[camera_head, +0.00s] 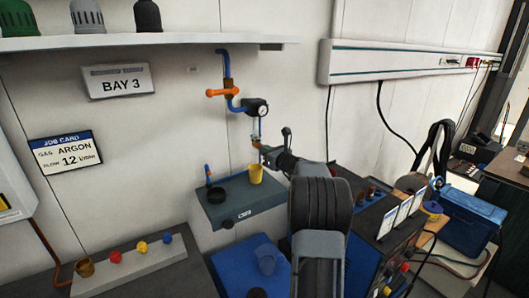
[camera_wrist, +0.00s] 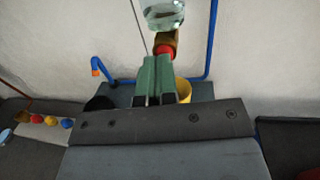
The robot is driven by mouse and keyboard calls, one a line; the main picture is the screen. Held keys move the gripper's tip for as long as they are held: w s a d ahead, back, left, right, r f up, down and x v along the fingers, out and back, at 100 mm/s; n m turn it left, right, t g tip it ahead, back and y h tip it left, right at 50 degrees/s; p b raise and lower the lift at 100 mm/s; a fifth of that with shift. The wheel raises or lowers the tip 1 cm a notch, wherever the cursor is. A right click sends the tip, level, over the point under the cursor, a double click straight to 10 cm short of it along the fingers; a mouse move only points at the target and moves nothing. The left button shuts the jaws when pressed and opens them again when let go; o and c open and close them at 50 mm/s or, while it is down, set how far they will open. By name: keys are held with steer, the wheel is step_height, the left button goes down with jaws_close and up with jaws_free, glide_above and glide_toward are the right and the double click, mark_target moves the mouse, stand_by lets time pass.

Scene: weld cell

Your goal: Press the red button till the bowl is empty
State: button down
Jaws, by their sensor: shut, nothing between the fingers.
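A clear glass bowl (camera_wrist: 163,14) with pale contents hangs at the top of the wrist view, partly cut off. How full it is cannot be told. A brass fitting (camera_wrist: 168,40) is below it, with a round red button (camera_wrist: 164,51) at its underside. My gripper (camera_wrist: 158,62) has its green fingers shut and empty, tips just below the red button; whether they touch it cannot be told.
A pressure gauge (camera_head: 257,107) and orange-handled valve (camera_head: 221,92) sit on blue wall piping. A dark round dish (camera_head: 216,195) is left of the cup. At lower left, a panel (camera_head: 130,271) carries another red knob (camera_head: 115,257), a yellow one and a blue one.

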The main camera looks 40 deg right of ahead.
steer(key=s+d+b, duration=0.2)
steer(key=s, duration=1)
steer(key=shift+d, duration=0.15)
stand_by(0.8)
steer(key=s+a+f+n+g+y, duration=0.1)
steer(key=a+f+n+g+y, duration=0.2)
steer(key=a+n, duration=0.6)
steer(key=s+a+f+n+g+y, duration=0.2)
steer(key=a+n+g, duration=0.3)
steer(key=a, duration=0.9)
steer(key=s+a+f+n+g+h, duration=0.3)
steer(key=s+a+f+n, duration=0.1)
steer(key=s+n, duration=0.4)
steer(key=s+a+f+n+g+h, duration=0.3)
steer(key=s+n, duration=0.5)
steer(key=n, duration=0.4)
steer(key=shift+s+a+f+n+h, duration=0.4)
steer(key=shift+a+f+h, duration=0.1)
steer(key=shift+a+f, duration=0.5)
